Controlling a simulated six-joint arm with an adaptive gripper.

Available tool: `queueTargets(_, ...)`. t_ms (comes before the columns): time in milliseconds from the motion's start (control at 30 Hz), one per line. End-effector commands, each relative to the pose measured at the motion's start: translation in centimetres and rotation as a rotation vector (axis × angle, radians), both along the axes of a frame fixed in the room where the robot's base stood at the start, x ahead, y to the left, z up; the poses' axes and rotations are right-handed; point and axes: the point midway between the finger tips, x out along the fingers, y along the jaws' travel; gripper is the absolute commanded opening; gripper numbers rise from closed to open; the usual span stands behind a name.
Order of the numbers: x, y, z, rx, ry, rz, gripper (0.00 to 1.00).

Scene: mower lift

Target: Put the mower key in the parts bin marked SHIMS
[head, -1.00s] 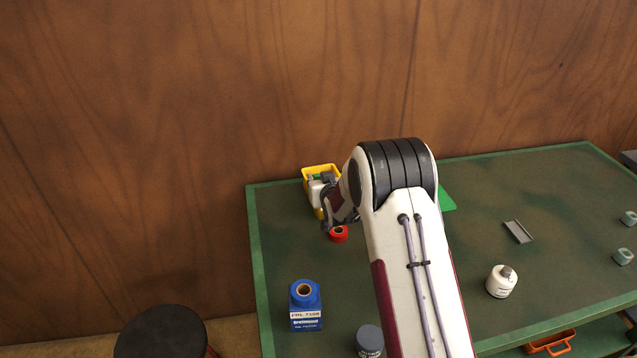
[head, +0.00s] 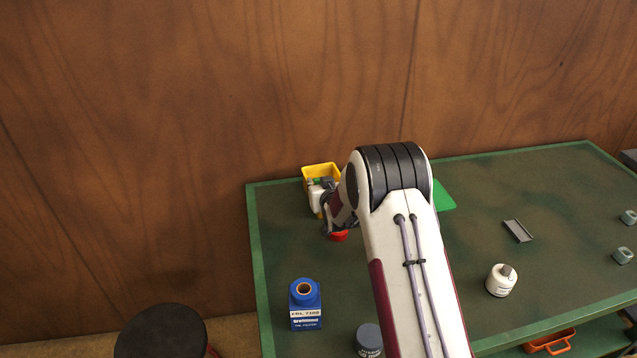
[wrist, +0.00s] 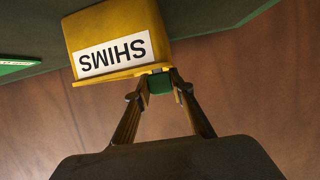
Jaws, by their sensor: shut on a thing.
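The yellow parts bin (head: 321,169) stands at the far left corner of the green table. In the wrist view its white SHIMS label appears upside down on the yellow bin (wrist: 120,30). My gripper (wrist: 161,80) is shut on a small green piece, which I take to be the mower key (wrist: 160,84). Only part of the key shows between the fingertips. The fingertips are at the bin's rim in the wrist view; whether they touch it I cannot tell. In the head view my wrist is in front of the bin and hides its lower part.
A red object (head: 338,236) sits just in front of my wrist. A white bottle (head: 501,281) and a grey tray (head: 517,230) are to the right. The table's middle right is largely clear.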

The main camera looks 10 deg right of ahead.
Motion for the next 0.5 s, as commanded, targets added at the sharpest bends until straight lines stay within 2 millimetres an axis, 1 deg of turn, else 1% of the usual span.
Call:
queueTargets(33, -0.10, 0.00, -0.37, 0.000, 0.006, 0.000, 0.08)
queueTargets(233, -0.18, 0.00, -0.70, 0.000, 0.010, 0.000, 0.08)
queueTargets(267, -0.20, 0.00, -0.75, 0.000, 0.011, 0.000, 0.30)
queueTargets(300, -0.21, 0.00, -0.79, 0.000, 0.011, 0.000, 0.39)
queueTargets(500, -0.28, 0.00, -0.95, -0.001, 0.015, 0.000, 0.39)
